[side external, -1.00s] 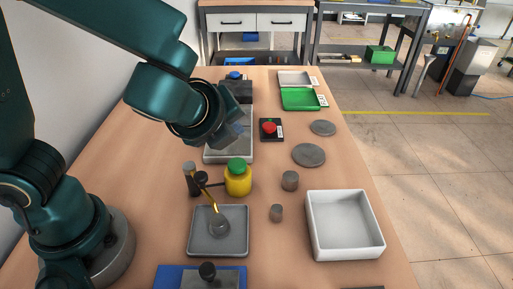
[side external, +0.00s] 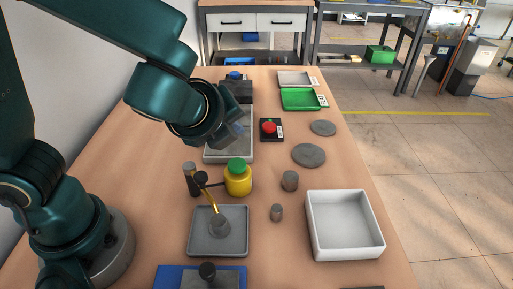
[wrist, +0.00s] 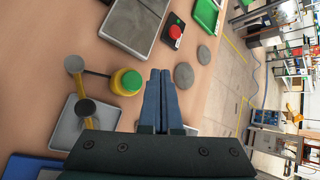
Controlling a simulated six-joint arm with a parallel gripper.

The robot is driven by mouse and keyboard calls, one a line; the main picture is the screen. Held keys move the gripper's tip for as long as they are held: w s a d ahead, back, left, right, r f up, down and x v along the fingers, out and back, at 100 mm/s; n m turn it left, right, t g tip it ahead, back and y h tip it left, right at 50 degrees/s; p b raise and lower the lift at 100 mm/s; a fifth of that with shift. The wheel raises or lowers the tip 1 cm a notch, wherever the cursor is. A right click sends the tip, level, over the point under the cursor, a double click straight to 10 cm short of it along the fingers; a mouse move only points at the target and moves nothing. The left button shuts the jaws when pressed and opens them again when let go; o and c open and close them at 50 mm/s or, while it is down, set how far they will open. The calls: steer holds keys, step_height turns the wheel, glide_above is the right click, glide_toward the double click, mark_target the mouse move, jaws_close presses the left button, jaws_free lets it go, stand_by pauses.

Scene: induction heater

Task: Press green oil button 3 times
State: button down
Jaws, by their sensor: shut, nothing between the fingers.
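A yellow oil bottle with a green button on top (side external: 237,165) stands on the wooden table behind the grey tray. A thin dark spout arm reaches left from it to a brass-coloured piece. In the wrist view the green button (wrist: 131,81) is just left of my fingers. My gripper (side external: 240,130) is above the table, higher than the bottle and apart from it. Its blue fingers (wrist: 159,74) are shut together and empty in the wrist view. Nothing hides the button in either view.
A grey tray (side external: 199,248) holds a small metal cylinder in front of the bottle. A white bin (side external: 345,250), a red button box (side external: 269,128), flat grey discs (side external: 309,155) and small metal cylinders (side external: 290,181) are around. Bare table lies right of the bottle.

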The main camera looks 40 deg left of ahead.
mark_target(236, 168)
stand_by(0.3)
step_height(236, 168, up, 4)
steer(key=shift+f, duration=0.1)
stand_by(0.3)
steer(key=shift+f, duration=0.1)
steer(key=shift+f, duration=4.3)
steer(key=shift+f, duration=0.4)
